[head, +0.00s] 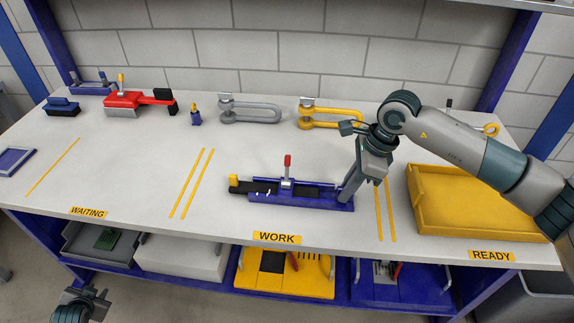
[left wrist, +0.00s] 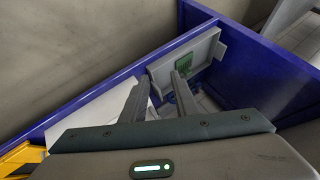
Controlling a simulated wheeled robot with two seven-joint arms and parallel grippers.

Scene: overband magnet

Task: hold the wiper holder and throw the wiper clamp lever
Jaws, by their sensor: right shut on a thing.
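The wiper holder (head: 310,202) is a blue base with a black bar across it, lying in the WORK area of the bench. The wiper clamp lever (head: 287,165) stands upright near its middle, with a red grip on top. A yellow block sits at the holder's left end. My right gripper (head: 347,196) points down at the holder's right end and is shut on it; the exact contact is partly hidden by the fingers. My left gripper (head: 92,298) is low in front of the bench, far from the holder. In the left wrist view its fingers (left wrist: 160,97) are apart and empty.
A yellow tray (head: 480,228) stands to the right. Grey and yellow shackles (head: 250,114), a red tool (head: 125,102) and a small blue bottle (head: 196,117) stand at the back. The bench is clear left of the holder. The lower shelf holds bins (head: 180,258).

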